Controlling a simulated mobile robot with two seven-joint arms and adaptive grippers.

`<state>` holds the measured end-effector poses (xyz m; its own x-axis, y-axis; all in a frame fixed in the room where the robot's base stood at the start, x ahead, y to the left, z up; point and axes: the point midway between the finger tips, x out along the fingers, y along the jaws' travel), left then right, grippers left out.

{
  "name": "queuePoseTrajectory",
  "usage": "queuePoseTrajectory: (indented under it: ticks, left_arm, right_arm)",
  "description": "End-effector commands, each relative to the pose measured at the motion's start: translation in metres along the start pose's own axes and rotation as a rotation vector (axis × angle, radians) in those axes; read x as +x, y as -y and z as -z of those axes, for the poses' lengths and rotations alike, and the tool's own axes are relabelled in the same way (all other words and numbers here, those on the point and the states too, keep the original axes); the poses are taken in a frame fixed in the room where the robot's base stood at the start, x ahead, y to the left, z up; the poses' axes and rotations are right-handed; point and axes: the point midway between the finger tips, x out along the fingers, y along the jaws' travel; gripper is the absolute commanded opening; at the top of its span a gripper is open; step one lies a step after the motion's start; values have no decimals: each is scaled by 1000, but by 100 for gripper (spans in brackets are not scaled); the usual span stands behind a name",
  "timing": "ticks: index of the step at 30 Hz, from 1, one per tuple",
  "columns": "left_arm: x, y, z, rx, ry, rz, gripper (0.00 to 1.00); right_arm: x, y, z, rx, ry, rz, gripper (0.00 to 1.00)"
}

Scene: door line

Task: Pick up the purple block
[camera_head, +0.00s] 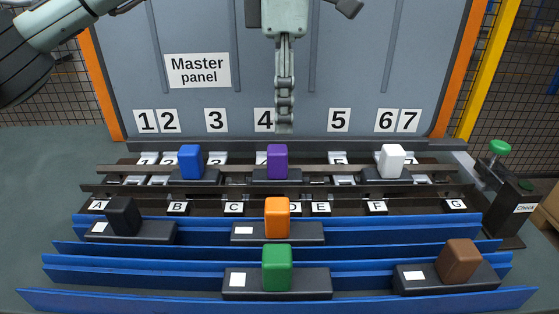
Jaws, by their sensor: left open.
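The purple block (277,162) stands upright on a dark carrier in the back rail row, between a blue block (190,162) on the left and a white block (392,159) on the right. My left gripper (284,128) points straight down just above and behind the purple block in the picture. It is seen edge-on, is open and holds nothing. A small gap shows between its tips and the block's top; the depth between them is hard to judge. My right gripper is out of view.
Black (123,216), orange (277,218), green (277,268) and brown (459,260) blocks stand on carriers in the front blue-railed rows. The grey master panel (350,70) rises behind. A green-knobbed lever (500,148) stands at the right.

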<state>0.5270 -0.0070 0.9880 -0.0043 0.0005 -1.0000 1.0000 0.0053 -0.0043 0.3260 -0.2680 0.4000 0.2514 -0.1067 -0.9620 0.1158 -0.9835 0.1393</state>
Motion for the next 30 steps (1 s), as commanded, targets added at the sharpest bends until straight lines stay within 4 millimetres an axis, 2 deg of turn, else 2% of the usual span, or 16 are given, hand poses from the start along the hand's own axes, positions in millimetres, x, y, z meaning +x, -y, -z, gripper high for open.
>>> queuePoseTrajectory:
  ticks: [10, 17, 24, 25, 30]
  left_arm:
    - [34, 2, 4, 0, 0, 2, 52]
    - [68, 4, 6, 0, 0, 1, 52]
    - [72, 4, 6, 0, 1, -1, 52]
    - [72, 4, 6, 0, 1, -1, 50]
    - [72, 4, 6, 0, 1, -1, 29]
  right_arm:
    - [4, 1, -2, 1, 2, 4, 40]
    - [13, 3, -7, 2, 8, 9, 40]
    - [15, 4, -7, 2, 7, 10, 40]
    - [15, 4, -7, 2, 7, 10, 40]
    - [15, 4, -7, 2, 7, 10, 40]
